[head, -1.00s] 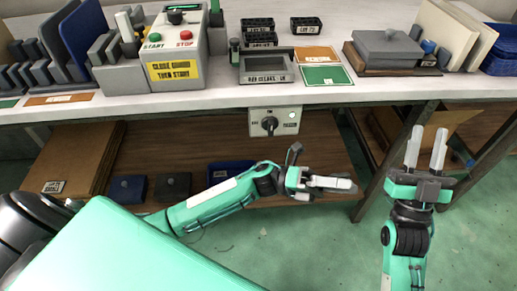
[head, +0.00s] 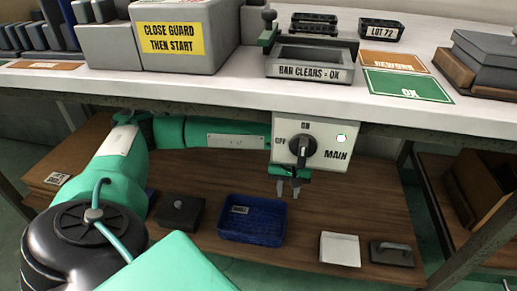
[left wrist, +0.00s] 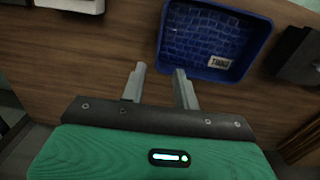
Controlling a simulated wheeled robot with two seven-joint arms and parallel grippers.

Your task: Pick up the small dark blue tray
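A small dark blue tray (head: 250,238) with a white label inside sits on the wooden lower shelf in the head view, and it looks empty. It also shows at the top of the left wrist view (left wrist: 205,35). My left gripper (head: 288,188) reaches under the tabletop, behind the switch box, with its fingers pointing down near the tray's right back corner. In the left wrist view my left gripper (left wrist: 158,70) is open with nothing between its fingers. One fingertip overlaps the tray's rim in the picture; contact cannot be told. My right gripper is out of view.
A switch box (head: 312,145) hangs from the table edge, close to my left arm. On the lower shelf (head: 300,235) are a dark block with a knob (head: 180,212), a white block (head: 340,249) and a grey handled block (head: 391,253). A table leg stands at the right.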

